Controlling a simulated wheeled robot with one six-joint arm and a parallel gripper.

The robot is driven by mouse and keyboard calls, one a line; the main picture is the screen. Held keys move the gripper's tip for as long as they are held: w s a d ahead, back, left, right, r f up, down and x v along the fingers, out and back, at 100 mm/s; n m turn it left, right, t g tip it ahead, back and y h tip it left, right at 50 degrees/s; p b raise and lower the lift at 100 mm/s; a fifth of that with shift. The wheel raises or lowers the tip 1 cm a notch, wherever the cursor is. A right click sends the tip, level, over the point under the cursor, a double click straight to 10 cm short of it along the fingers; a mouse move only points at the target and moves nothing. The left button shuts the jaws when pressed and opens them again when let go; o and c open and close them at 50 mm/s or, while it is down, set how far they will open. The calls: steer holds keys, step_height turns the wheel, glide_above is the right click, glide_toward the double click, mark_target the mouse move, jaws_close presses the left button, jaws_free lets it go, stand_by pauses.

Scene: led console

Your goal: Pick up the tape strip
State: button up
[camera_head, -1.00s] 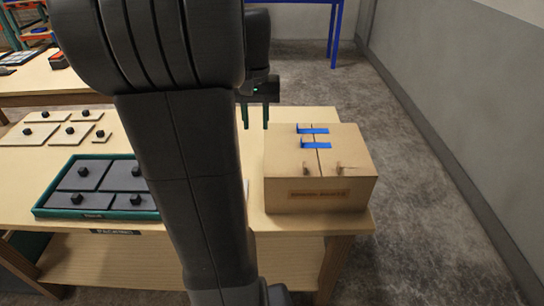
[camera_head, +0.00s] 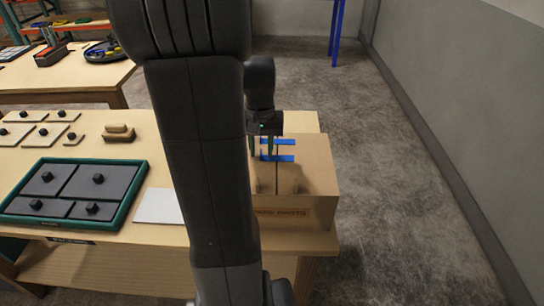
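Two blue tape strips lie across the seam on top of a cardboard box at the right end of the wooden table. The far tape strip (camera_head: 284,142) is partly behind my gripper's fingers. The near tape strip (camera_head: 284,158) lies just in front of it. The cardboard box (camera_head: 312,178) is partly hidden by my arm on its left side. My gripper (camera_head: 262,148) points down over the left part of the strips, with its two thin fingers apart and nothing seen between them. I cannot tell whether the fingertips touch the box.
A green-rimmed tray (camera_head: 133,190) with dark knobbed panels lies on the table at left. A white sheet (camera_head: 158,206) lies beside it. A tan brush-like block (camera_head: 119,132) and several light knobbed plates are behind. Grey floor is free at right.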

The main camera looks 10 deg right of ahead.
jaws_close()
steer(key=shift+r, duration=0.15)
step_height(320, 180, up, 14)
steer(key=p, duration=0.4)
stand_by(0.4)
